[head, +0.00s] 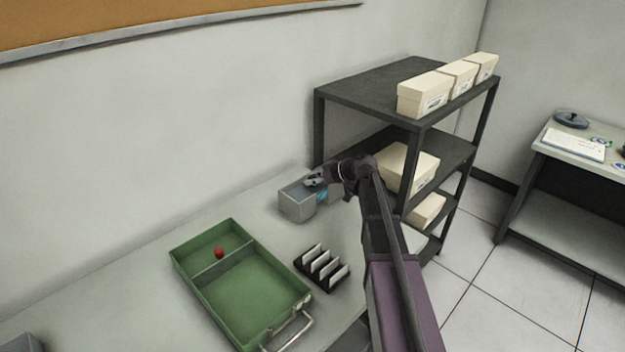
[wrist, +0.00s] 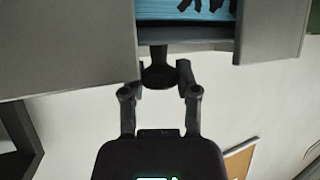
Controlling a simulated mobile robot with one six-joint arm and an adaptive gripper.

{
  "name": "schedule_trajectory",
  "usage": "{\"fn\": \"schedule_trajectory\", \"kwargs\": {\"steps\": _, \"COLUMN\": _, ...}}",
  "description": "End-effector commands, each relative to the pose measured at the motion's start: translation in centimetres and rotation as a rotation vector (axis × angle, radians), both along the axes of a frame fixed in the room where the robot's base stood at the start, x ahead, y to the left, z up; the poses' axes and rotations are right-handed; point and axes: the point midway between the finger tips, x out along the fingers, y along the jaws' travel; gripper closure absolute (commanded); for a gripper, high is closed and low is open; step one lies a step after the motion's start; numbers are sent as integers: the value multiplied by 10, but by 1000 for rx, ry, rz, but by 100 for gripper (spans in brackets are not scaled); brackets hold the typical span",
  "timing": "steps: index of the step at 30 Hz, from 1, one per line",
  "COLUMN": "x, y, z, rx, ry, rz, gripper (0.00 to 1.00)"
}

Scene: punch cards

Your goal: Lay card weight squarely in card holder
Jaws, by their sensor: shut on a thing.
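The card holder is a grey box (head: 295,204) on the table against the wall, with blue (head: 322,197) showing in its front opening. In the wrist view its grey walls (wrist: 68,45) stand either side of a blue card stack (wrist: 200,10). My gripper (head: 313,182) is at the top of the holder. In the wrist view my gripper (wrist: 160,88) is shut on the dark knob of the card weight (wrist: 158,73). A grey strip beyond the knob lies between the holder walls. Whether the weight touches the cards or sits square is hard to tell.
A green two-compartment tray (head: 205,300) with a red object (head: 219,253) lies to the left. A black rack (head: 322,270) of white cards is in front of the holder. A dark shelf (head: 365,92) with cream boxes stands close on the right.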

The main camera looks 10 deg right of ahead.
Motion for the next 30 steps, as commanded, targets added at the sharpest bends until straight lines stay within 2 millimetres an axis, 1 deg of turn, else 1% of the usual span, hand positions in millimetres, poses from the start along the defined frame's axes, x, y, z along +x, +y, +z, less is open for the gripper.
{"fn": "schedule_trajectory", "kwargs": {"steps": 11, "x": 0, "y": 0, "z": -1, "rx": 1, "ry": -1, "rz": 0, "gripper": 100}}
{"fn": "schedule_trajectory", "kwargs": {"steps": 12, "x": 0, "y": 0, "z": -1, "rx": 1, "ry": -1, "rz": 0, "gripper": 48}}
{"fn": "schedule_trajectory", "kwargs": {"steps": 14, "x": 0, "y": 0, "z": -1, "rx": 1, "ry": -1, "rz": 0, "gripper": 30}}
{"fn": "schedule_trajectory", "kwargs": {"steps": 15, "x": 0, "y": 0, "z": -1, "rx": 1, "ry": -1, "rz": 0, "gripper": 19}}
{"fn": "schedule_trajectory", "kwargs": {"steps": 30, "x": 0, "y": 0, "z": -1, "rx": -1, "ry": 1, "rz": 0, "gripper": 19}}
